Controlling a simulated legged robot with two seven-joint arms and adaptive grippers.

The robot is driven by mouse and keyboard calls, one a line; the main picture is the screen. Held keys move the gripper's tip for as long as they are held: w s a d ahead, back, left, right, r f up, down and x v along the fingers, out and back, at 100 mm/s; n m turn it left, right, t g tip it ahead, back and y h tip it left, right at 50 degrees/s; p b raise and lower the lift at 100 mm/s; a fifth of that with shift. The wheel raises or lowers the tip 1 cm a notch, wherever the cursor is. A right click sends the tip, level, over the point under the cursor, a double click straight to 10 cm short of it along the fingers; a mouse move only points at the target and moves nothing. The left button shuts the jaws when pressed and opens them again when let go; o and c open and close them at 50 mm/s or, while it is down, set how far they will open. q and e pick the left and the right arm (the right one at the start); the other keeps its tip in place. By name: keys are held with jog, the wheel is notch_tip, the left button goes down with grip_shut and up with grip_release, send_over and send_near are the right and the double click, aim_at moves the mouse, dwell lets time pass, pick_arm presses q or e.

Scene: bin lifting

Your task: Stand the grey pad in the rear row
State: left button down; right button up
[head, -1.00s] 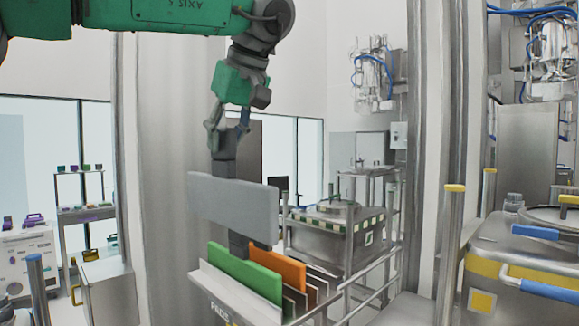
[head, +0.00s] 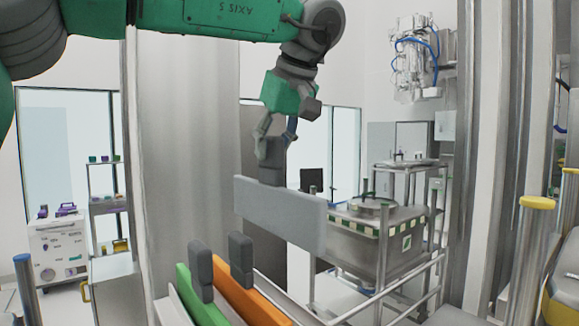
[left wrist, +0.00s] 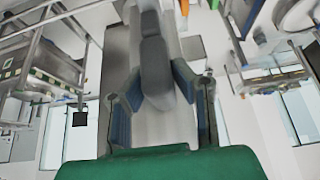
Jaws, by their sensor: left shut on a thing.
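The grey pad (head: 280,215) is a flat upright slab hanging in the air, clear of the rack. My left gripper (head: 277,135) is shut on its dark grey handle (head: 270,158); the handle also shows between the blue fingertips in the left wrist view (left wrist: 155,68). The pads rack (head: 172,310) is at the bottom of the head view, mostly cut off by the frame edge. A green pad (head: 198,298) and an orange pad (head: 250,303) stand in it with dark handles up. The grey pad hangs above and beyond the orange pad. My right gripper is out of view.
A steel vessel on a railed frame (head: 375,240) stands behind and right of the grey pad. A yellow-capped post (head: 530,240) is at the right. A shelf (head: 108,205) and a white cart (head: 58,250) are at the left. Air around the pad looks clear.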

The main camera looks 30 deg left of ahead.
aim_at(277, 176)
pick_arm(q)
jog(key=f, duration=0.3)
jog(key=shift+w+a+f, duration=0.1)
jog(key=shift+w+a, duration=0.2)
jog(key=shift+w, duration=0.1)
jog(key=shift+d+f, duration=0.1)
jog(key=shift+f, duration=0.05)
jog(key=shift+d+f+b, duration=0.25)
jog(key=shift+d+b, duration=0.05)
jog(key=shift+b, duration=0.05)
jog(key=shift+d+f+b, duration=0.15)
jog(key=shift+f+b, duration=0.35)
jog(key=shift+b, duration=0.1)
jog(key=f+b, duration=0.1)
jog(key=b, duration=0.1)
jog(key=f+b, duration=0.1)
jog(key=f, duration=0.1)
jog(key=f+b, duration=0.2)
jog(key=shift+a+b, duration=0.3)
jog(key=shift+a, duration=0.1)
jog(key=shift+d+f, duration=0.25)
jog(key=shift+f, duration=0.7)
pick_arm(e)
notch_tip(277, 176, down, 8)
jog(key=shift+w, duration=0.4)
pick_arm(q)
jog(key=shift+a, duration=0.1)
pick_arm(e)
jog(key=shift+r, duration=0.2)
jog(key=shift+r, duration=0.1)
